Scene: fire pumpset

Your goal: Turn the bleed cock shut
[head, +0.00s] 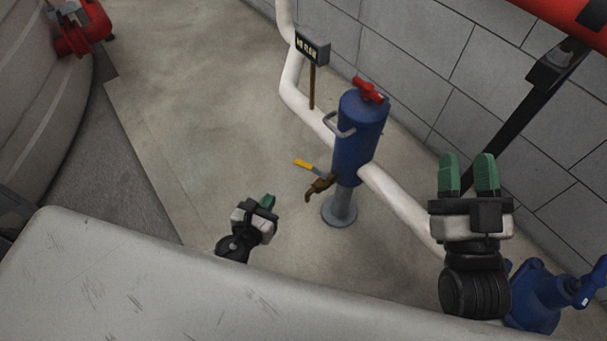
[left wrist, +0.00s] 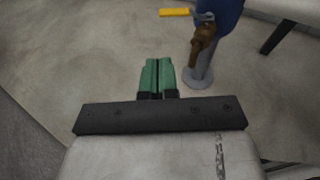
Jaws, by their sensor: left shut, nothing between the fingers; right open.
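The bleed cock (head: 320,184) is a small brass tap low on the front of a blue upright cylinder (head: 357,140). Its yellow lever (head: 303,165) sticks out to the left. In the left wrist view the brass cock (left wrist: 203,42) and yellow lever (left wrist: 175,12) show at the top, beyond the fingers. My left gripper (head: 267,202) has its green fingers shut and empty, apart from the cock, to its lower left in the head view. The green fingertips also show in the left wrist view (left wrist: 157,64). My right gripper (head: 468,160) is open and empty, right of the cylinder.
The cylinder has a red handle (head: 368,90) on top and stands on a grey post. A white pipe (head: 395,195) runs behind it. A small sign (head: 312,47) stands behind. A blue valve (head: 540,295) is at lower right. Bare floor lies to the left.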

